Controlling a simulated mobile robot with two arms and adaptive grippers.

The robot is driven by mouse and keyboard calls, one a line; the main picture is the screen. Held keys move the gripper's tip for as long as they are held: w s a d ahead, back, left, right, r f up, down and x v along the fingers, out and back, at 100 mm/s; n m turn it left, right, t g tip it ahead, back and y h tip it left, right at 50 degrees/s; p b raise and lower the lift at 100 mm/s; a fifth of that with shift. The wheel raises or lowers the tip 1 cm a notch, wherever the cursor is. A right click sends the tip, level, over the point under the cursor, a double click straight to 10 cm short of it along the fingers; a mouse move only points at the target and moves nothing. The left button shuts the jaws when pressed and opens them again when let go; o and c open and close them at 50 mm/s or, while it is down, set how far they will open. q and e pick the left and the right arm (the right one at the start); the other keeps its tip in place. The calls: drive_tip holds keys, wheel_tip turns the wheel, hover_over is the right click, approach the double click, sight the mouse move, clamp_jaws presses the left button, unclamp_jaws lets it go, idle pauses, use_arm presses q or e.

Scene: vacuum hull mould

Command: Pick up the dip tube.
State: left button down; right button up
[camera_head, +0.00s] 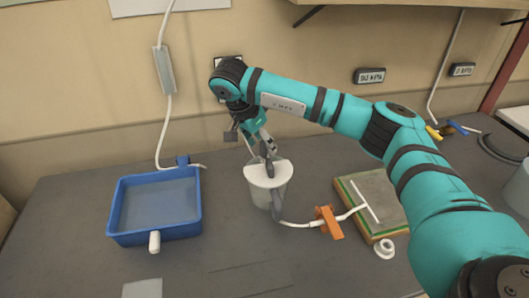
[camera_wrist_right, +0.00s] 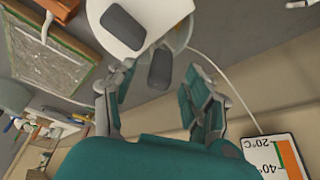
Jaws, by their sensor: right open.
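The dip tube (camera_head: 269,166) is a dark grey bent piece standing at the white pot (camera_head: 262,190). A second grey length hangs at the pot's front and joins a white hose. In the right wrist view the dip tube (camera_wrist_right: 160,68) shows as dark grey blocks over the white pot (camera_wrist_right: 140,12). My right gripper (camera_head: 259,146) is open just above the tube, pointing down. In the right wrist view its two fingers (camera_wrist_right: 160,92) stand apart on either side, with the tube's near block beyond and between them. I cannot tell whether they touch it. My left gripper is out of view.
A blue tray (camera_head: 115,208) stands left of the pot. An orange clamp (camera_head: 329,222) sits on the hose, leading to a green-edged board (camera_head: 350,205). A white ring (camera_head: 385,248) lies at its front. A temperature card (camera_wrist_right: 272,158) shows in the wrist view. The table's front centre is largely free.

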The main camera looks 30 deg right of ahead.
drive_tip(key=shift+x, duration=1.5)
drive_tip(key=shift+r, duration=0.1)
clamp_jaws()
